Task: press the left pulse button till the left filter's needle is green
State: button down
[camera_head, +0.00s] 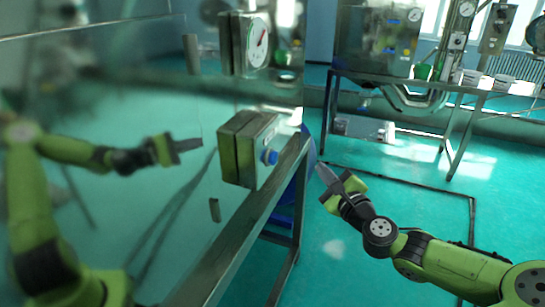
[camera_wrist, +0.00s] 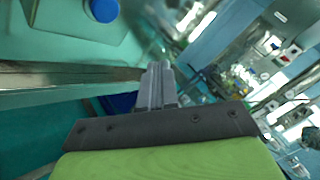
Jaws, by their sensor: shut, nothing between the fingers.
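A blue round button (camera_head: 270,157) sits on the face of a metal box on the shiny panel at left. It also shows at the top left of the wrist view (camera_wrist: 104,10). Above the box, a round white gauge (camera_head: 257,43) has a red needle pointing to the upper right; its scale is too small to read. My gripper (camera_head: 323,172) is shut and empty, to the right of the button and slightly lower in the head view, apart from it. Its closed fingers point up in the wrist view (camera_wrist: 157,85).
The shiny panel (camera_head: 120,110) mirrors my arm at left. A metal frame rail (camera_head: 250,220) runs below the box, between panel and floor. A steel table with machines (camera_head: 375,45) stands at the back right.

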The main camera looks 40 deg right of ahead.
aim_at(274, 158)
jog(key=shift+w, duration=0.1)
jog(key=w+a, duration=0.4)
jog(key=w, duration=0.3)
jog(key=shift+w+b, duration=0.3)
jog(key=shift+w, duration=0.1)
dwell(1.6)
jog(key=shift+w+a, duration=0.25)
jog(key=shift+w, duration=0.15)
jog(key=shift+w+a+p, duration=0.25)
jog(key=shift+w+p, duration=0.15)
dwell(0.6)
jog(key=shift+s, duration=0.1)
jog(key=shift+s+d, duration=0.4)
jog(key=shift+s, duration=0.35)
